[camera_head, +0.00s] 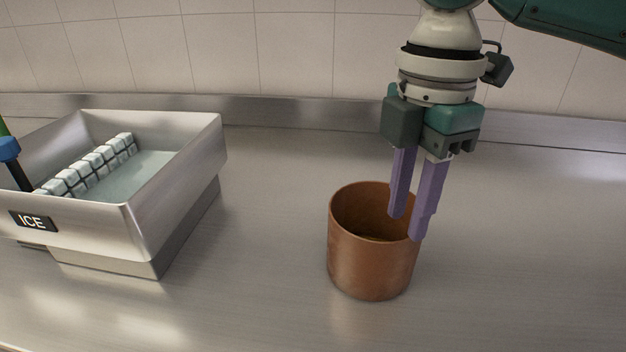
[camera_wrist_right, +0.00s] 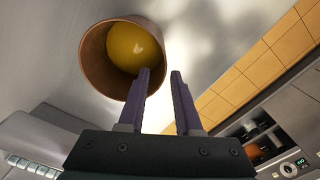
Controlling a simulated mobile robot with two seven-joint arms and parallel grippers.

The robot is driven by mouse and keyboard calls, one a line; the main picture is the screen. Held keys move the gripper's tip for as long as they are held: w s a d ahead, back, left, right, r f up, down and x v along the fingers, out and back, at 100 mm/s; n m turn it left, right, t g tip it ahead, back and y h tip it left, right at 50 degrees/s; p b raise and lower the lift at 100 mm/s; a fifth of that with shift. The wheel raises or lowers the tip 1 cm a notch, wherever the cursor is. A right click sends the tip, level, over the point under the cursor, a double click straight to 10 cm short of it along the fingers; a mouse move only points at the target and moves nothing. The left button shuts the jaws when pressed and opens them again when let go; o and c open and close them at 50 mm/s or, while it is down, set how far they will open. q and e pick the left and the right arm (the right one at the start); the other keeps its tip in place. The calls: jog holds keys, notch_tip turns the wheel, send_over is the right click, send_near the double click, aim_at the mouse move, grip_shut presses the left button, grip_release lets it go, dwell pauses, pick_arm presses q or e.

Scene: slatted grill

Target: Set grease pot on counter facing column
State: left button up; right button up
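The grease pot (camera_head: 368,262) is a round copper-brown pot standing upright on the steel counter (camera_head: 265,215). In the right wrist view the pot (camera_wrist_right: 97,70) shows its round mouth with a yellow fill inside. My right gripper (camera_head: 409,226) comes down from above at the pot's right rim. One purple finger is over the pot's mouth, the other just outside the wall. In the wrist view a clear gap shows between the fingers (camera_wrist_right: 161,72), with the rim passing between them. I cannot tell whether either finger touches the pot. My left gripper is not in view.
A steel bin labelled ICE (camera_head: 140,215) with a row of ice cubes (camera_head: 88,170) stands to the left. A blue-topped dark object (camera_head: 10,150) is at its left edge. A tiled wall (camera_head: 220,50) runs behind. The counter right of the pot is clear.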

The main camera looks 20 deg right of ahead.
notch_tip(320, 180, up, 4)
jog(key=s+a+f+m+t+y, duration=0.1)
jog(key=s+a+f+m, duration=0.2)
jog(key=s, duration=0.1)
jog(key=s+a+f+m+t, duration=0.1)
jog(key=s+a+f+m, duration=0.2)
jog(key=s, duration=0.1)
jog(key=s+a+f+m+t+y, duration=0.1)
jog(key=s+a+f+m, duration=0.2)
jog(key=s+a+m, duration=0.1)
jog(key=shift+f+y, duration=0.25)
jog(key=shift+y, duration=0.05)
jog(key=s+d+m+h, duration=0.2)
jog(key=s+d+m, duration=0.3)
jog(key=d, duration=0.1)
jog(key=shift+s+f+m+t, duration=0.2)
jog(key=shift+m+t, duration=0.1)
jog(key=shift+m, duration=0.1)
